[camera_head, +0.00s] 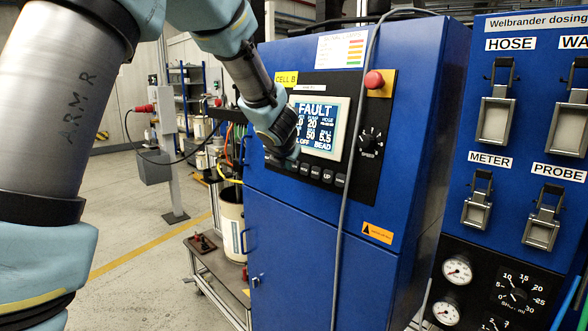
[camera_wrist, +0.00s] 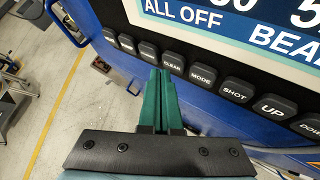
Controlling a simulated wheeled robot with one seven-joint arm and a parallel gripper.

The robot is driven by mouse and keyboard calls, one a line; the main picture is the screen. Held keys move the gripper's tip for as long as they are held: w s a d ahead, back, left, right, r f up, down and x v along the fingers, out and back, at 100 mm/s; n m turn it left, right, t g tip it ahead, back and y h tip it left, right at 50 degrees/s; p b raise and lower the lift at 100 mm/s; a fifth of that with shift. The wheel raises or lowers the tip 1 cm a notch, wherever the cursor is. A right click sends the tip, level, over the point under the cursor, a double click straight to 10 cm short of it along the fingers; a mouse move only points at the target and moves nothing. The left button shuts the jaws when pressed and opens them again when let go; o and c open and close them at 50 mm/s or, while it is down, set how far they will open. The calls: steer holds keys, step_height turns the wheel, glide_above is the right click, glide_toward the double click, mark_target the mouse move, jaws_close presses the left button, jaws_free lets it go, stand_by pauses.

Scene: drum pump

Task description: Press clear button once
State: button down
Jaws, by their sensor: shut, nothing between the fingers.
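The CLEAR button (camera_wrist: 172,63) is a dark key in the row under the display in the wrist view. The MODE button (camera_wrist: 203,76) is to its right and another dark key (camera_wrist: 147,51) to its left. My gripper (camera_wrist: 160,74) has its two green fingers shut together and empty. Their tips are just below and left of the CLEAR label; I cannot tell if they touch the key. In the head view my wrist covers the row's left end, and the finger tips are not clear. The display (camera_head: 318,125) reads FAULT.
The blue cabinet (camera_head: 300,230) carries a red stop knob (camera_head: 374,80) and a dark dial (camera_head: 370,141). A grey cable (camera_head: 345,190) hangs down its front. The SHOT button (camera_wrist: 235,91) and UP button (camera_wrist: 272,107) continue the row rightward. Open floor lies left.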

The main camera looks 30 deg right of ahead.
steer(key=shift+a, duration=0.25)
steer(key=shift+s+a+r+b, duration=0.15)
steer(key=shift+s+a+b, duration=0.1)
steer(key=shift+a, duration=0.55)
steer(key=shift+s+a+r+b, duration=0.2)
steer(key=shift+a+b, duration=0.1)
steer(key=shift+a, duration=0.5)
steer(key=shift+s+a+r+b, duration=0.15)
steer(key=shift+s+a+b, duration=0.1)
steer(key=shift+a, duration=0.55)
steer(key=s+a+f+m+g+y, duration=0.15)
steer(key=a+f+m, duration=0.25)
steer(key=a+m, duration=0.45)
steer(key=s+a+f+m+g+y, duration=0.15)
steer(key=a+f+m, duration=0.3)
steer(key=a, duration=0.65)
steer(key=s+a+f+m+g+y, duration=0.1)
steer(key=s+a+f+m+g, duration=0.1)
steer(key=s+a+m, duration=0.4)
steer(key=s+a+f+m+g+y, duration=0.1)
steer(key=s+a+f+m, duration=0.3)
steer(key=a, duration=0.8)
steer(key=s+m+g, duration=0.1)
steer(key=s+m, duration=0.1)
steer(key=m, duration=0.1)
steer(key=shift+f+y, duration=0.25)
steer(key=shift+y, duration=0.05)
